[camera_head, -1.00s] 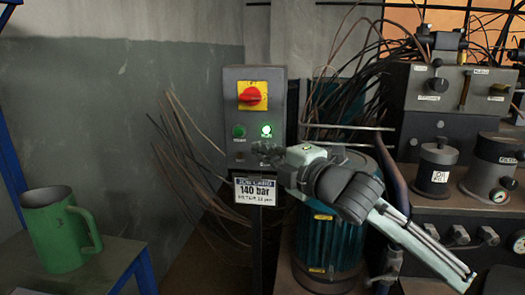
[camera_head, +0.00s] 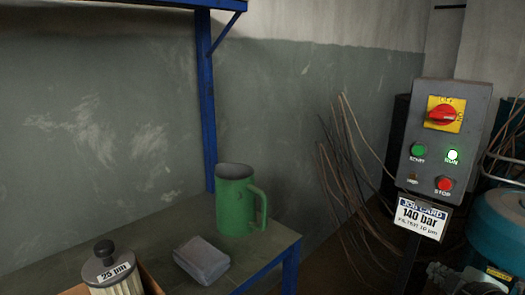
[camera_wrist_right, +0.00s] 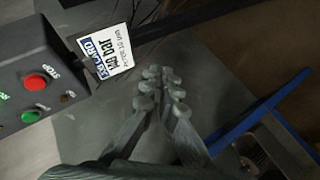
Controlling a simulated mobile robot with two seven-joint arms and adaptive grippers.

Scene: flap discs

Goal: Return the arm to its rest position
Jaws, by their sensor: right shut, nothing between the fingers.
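My right gripper (camera_head: 445,275) shows only in part at the lower right edge of the head view, below the job card. In the right wrist view its fingers (camera_wrist_right: 162,80) are together with nothing between them. The grey control box (camera_head: 440,150) stands at the right of the head view, apart from the gripper. It carries a red rotary switch (camera_head: 441,115), a green start button, a lit run lamp (camera_head: 453,155) and a red stop button (camera_head: 444,184). The job card (camera_head: 422,217) reads 140 bar and also shows in the wrist view (camera_wrist_right: 104,52). My left gripper is not in view.
A green jug (camera_head: 236,205) and a grey block (camera_head: 201,260) stand on a table with a blue frame (camera_head: 268,268). A filter labelled 25 µm (camera_head: 112,268) is at the lower left. Loose cables (camera_head: 345,180) hang beside the box. A teal motor (camera_head: 500,235) is at the right edge.

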